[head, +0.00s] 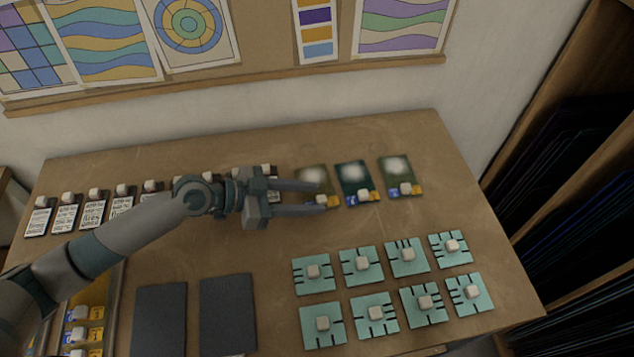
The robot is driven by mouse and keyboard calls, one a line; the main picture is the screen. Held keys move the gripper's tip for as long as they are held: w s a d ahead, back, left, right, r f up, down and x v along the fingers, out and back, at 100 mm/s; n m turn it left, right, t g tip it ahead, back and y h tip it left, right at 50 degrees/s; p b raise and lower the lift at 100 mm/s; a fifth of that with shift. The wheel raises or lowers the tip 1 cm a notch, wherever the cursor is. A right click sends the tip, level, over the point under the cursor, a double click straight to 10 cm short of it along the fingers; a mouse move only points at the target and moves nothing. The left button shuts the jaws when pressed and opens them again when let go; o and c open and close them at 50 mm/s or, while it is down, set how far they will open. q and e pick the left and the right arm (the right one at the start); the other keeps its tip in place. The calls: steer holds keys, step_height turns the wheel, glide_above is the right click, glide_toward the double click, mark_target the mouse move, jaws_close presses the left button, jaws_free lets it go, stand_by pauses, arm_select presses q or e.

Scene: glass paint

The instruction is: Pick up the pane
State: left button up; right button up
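Three dark glass panes stand out at the back right of the table, each with a cloudy pale patch, a small pale knob and blue and yellow tags. They are a left, olive pane (313,174), a middle, dark teal pane (351,172) and a right, green pane (397,168). My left gripper (322,197) reaches in from the left over the left pane, its two fingers apart. That pane's knob shows between the fingertips; I cannot tell whether they touch it. The fingers hide part of the pane. My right gripper is out of view.
Several teal squares (352,279) with knobs fill the front right of the wooden table (270,325). Two dark mats (227,312) lie at the front. Black-and-white text cards (66,216) line the back left. A tray with tagged pieces (81,315) is at the front left.

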arm_select(q)
steer(key=shift+x, duration=0.85)
jaws_close()
